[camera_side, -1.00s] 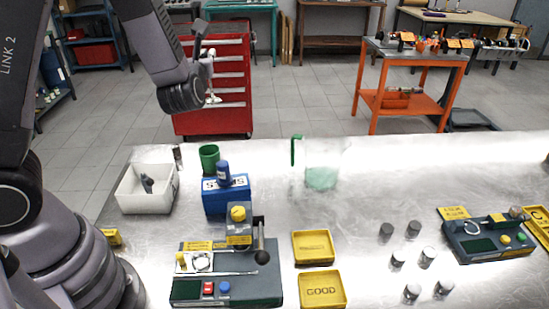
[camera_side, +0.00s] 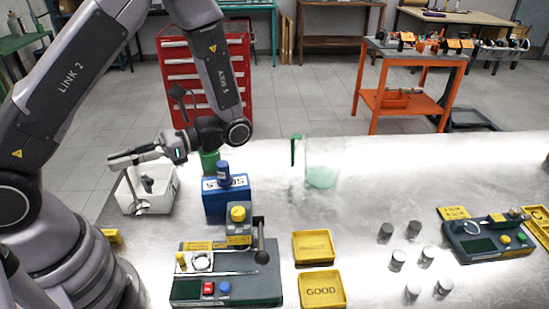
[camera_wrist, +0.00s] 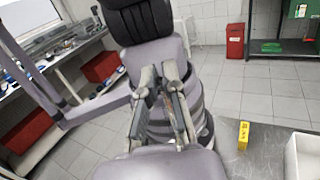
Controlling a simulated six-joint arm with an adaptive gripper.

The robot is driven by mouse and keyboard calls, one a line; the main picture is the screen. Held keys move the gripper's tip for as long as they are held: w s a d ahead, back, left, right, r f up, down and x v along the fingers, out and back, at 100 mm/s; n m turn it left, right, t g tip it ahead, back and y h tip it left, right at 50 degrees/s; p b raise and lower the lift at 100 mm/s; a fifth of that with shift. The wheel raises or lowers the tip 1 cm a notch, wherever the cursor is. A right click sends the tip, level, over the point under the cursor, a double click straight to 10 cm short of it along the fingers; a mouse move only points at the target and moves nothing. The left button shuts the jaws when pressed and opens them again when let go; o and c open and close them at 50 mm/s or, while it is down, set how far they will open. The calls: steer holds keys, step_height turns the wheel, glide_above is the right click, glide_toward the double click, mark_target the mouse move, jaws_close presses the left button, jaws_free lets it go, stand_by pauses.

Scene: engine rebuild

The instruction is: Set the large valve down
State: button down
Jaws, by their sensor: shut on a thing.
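In the side view my gripper (camera_side: 122,159) is level above the left part of the white bin (camera_side: 168,198), its fingers pointing left. It is shut on the large valve (camera_side: 133,186), a thin grey stem hanging down with a round head at its lower end. The head overlaps the bin's front wall in the picture; I cannot tell whether it is in front of the wall or touches anything. In the wrist view my gripper's fingers (camera_wrist: 160,72) are close together, and the valve cannot be made out there. A small dark grey part (camera_side: 147,184) lies in the bin.
A green cup (camera_side: 209,163) and a blue box (camera_side: 228,199) with a blue-capped item stand right of the bin. A small yellow block (camera_side: 112,237) lies in front of it; the wrist view shows it too (camera_wrist: 243,135). Yellow trays (camera_side: 313,247) stand farther right.

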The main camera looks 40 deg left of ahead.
steer(key=d+n+h, duration=0.6)
steer(key=d+h, duration=0.4)
steer(key=d, duration=0.1)
steer(key=w+d+r+n+t+h, duration=0.5)
steer(key=w+d+n+t+h, duration=0.1)
steer(key=d, duration=0.2)
steer(key=w+d+r+n+t+h, duration=0.4)
steer(key=w+d+n+t+h, duration=0.15)
steer(key=w+d+h, duration=0.2)
step_height(320, 180, down, 14)
steer(key=d, duration=0.1)
steer(key=w+d+f, duration=0.9)
steer(key=d+f, duration=0.1)
steer(key=f, duration=0.3)
steer(key=shift+w+f+y, duration=0.25)
steer(key=shift+w+y, duration=0.05)
steer(key=shift+y, duration=0.05)
steer(key=shift+n, duration=0.25)
